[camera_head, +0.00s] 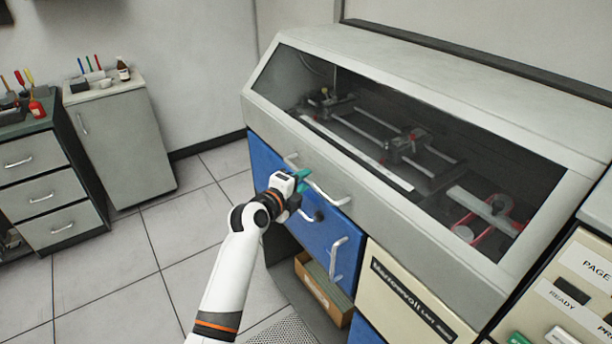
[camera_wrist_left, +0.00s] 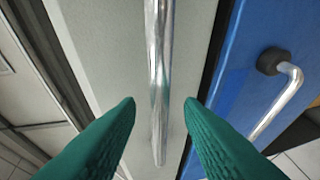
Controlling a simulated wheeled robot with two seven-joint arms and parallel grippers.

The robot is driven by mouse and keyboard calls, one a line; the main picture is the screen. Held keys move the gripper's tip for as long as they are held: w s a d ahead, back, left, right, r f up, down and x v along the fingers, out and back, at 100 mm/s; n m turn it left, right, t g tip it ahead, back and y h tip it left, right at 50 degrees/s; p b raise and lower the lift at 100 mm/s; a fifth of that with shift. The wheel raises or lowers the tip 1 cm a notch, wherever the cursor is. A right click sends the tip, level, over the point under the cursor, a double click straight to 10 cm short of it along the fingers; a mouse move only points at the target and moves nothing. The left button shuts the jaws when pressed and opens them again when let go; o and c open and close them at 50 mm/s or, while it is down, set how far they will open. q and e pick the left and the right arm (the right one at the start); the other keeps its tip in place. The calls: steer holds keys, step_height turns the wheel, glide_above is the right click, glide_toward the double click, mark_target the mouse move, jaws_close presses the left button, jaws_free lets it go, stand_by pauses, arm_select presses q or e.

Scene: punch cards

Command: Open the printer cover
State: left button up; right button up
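The printer cover (camera_head: 283,75) is a slanted grey frame with a large clear window, and it is closed over the printer mechanism. A metal bar handle (camera_head: 329,195) runs along the grey front below the window. My left gripper (camera_head: 303,180) is at this handle and hides part of it. In the left wrist view, the handle (camera_wrist_left: 158,80) lies between the two green fingertips (camera_wrist_left: 160,103). The fingers are open, with a visible gap on each side of the bar. My right gripper is in neither view.
Blue panels (camera_head: 262,160) with metal handles sit below the cover, beside a cream label panel (camera_head: 405,305). A cardboard box (camera_head: 318,290) stands underneath. A control panel (camera_head: 570,290) is at right. Cabinets (camera_head: 125,140) stand at left, with open tiled floor between.

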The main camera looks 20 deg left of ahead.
arm_select(q)
steer(key=shift+x, duration=1.25)
jaws_close()
